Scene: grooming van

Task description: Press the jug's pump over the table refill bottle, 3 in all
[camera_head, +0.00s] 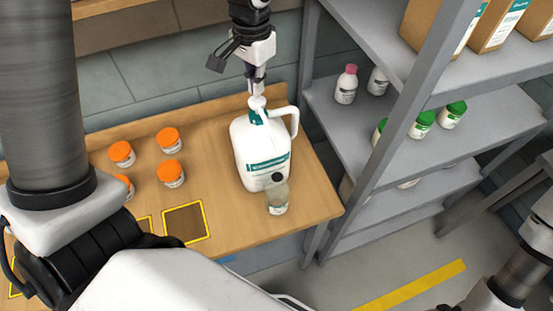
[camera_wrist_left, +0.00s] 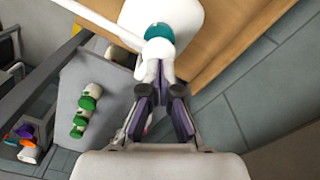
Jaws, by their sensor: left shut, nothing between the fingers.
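The large white jug (camera_head: 258,150) stands on the wooden table with its handle to the right. It has a teal collar and a white pump head (camera_head: 257,102) on top. In the left wrist view the fingertips (camera_wrist_left: 160,88) are close to the white pump stem, below the teal collar (camera_wrist_left: 159,33). My right gripper is out of view.
Several orange-lidded jars (camera_head: 169,141) stand on the left of the table near a yellow-edged dark square (camera_head: 186,222). A grey shelf (camera_head: 340,120) with green-capped bottles (camera_head: 422,124) and a pink-capped bottle (camera_head: 346,84) stands right of the table.

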